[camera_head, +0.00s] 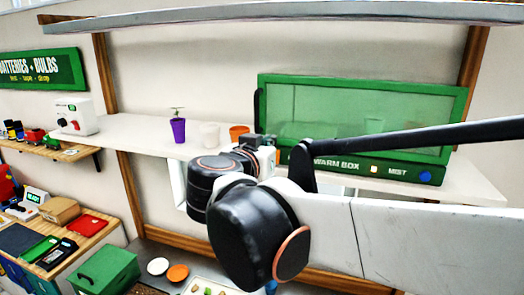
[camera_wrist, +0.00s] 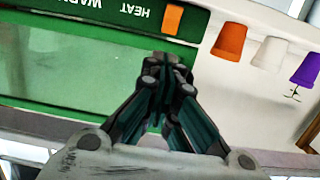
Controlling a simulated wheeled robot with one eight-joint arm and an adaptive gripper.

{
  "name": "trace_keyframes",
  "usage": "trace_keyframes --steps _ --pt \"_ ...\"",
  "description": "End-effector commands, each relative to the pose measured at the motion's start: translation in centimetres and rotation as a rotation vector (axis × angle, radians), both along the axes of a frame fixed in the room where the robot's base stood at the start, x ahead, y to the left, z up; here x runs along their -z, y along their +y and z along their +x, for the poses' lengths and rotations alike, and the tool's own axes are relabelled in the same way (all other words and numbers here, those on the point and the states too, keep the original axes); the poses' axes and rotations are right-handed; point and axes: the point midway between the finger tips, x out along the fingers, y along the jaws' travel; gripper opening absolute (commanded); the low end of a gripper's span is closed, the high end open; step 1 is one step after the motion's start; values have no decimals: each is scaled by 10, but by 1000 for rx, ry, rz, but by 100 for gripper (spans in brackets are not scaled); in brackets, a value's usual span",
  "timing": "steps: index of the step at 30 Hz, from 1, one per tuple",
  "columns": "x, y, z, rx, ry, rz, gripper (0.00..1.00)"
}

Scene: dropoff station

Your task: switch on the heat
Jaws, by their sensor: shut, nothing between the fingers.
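The warm box (camera_head: 360,103) is a green cabinet with a clear front, standing on the white shelf. In the wrist view its front strip (camera_wrist: 75,15) appears upside down, with the word HEAT beside an orange switch (camera_wrist: 173,19). My gripper (camera_wrist: 168,62) is shut and empty, its fingertips just short of the switch in that picture; I see no clear contact. In the head view my gripper (camera_head: 258,146) is at the left end of the box, and my arm hides much of the strip and the HEAT label.
Orange (camera_head: 238,132), white (camera_head: 209,134) and purple (camera_head: 178,130) cups stand left of the box, close to my gripper.

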Motion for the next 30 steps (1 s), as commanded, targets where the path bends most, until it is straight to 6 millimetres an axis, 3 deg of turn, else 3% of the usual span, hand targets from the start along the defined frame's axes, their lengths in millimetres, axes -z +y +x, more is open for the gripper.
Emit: trace_keyframes --steps 13,27,30 --pt "-29 22 -57 -3 0 0 0" --pt "-34 23 -64 0 0 0 0" --pt "-25 19 -64 5 13 -4 0"
